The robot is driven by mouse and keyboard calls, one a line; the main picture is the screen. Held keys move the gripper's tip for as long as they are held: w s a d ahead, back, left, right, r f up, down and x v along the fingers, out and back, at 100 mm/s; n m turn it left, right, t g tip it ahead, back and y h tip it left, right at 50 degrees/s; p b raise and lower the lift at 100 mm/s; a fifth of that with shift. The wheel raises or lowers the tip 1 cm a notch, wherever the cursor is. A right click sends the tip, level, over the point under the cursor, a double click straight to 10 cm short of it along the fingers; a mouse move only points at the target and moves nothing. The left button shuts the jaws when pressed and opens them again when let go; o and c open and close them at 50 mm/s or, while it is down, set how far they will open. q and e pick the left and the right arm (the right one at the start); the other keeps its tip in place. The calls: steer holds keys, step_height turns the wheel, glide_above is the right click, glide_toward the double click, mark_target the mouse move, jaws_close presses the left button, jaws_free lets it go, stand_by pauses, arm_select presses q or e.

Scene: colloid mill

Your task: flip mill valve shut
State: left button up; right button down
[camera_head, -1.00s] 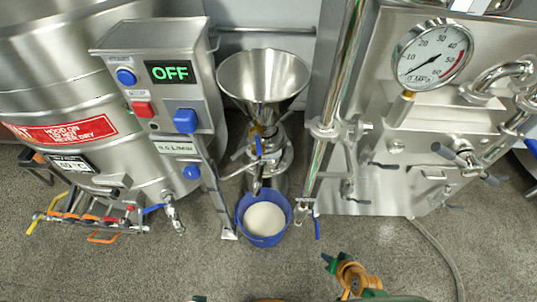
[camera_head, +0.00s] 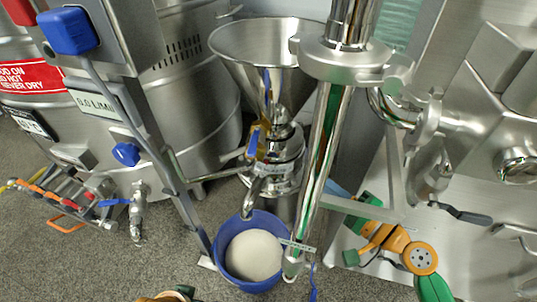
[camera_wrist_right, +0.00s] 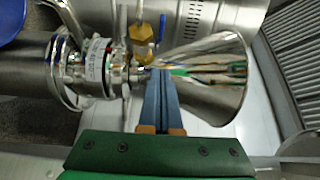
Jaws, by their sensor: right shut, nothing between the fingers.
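The colloid mill stands mid-picture in the head view, with a steel hopper (camera_head: 268,55) above its body (camera_head: 275,172). A blue valve lever (camera_head: 253,143) stands near upright beside a brass fitting below the hopper. In the right wrist view the brass fitting (camera_wrist_right: 142,36) is just beyond my right gripper (camera_wrist_right: 160,72), whose blue fingers are shut and empty. The fingers lie close to the hopper neck; I cannot tell whether they touch anything. In the head view the fingers (camera_head: 337,190) are partly hidden behind the steel pipe.
A steel pipe (camera_head: 318,150) stands in front of the mill's right side. A blue bucket (camera_head: 225,275) with white contents sits under the outlet. A control box on a post (camera_head: 150,130) stands left. A steel machine (camera_head: 490,210) is close on the right.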

mark_target(253, 145)
arm_select(q)
steer(key=shift+p+x, duration=0.5)
steer(key=shift+x, duration=0.7)
arm_select(e)
steer(key=s+a+x, duration=0.1)
steer(key=a+x, duration=0.1)
steer(key=x, duration=1)
steer(key=shift+a, duration=0.3)
arm_select(q)
steer(key=shift+s, duration=0.15)
arm_select(e)
steer(key=shift+s+a, duration=0.15)
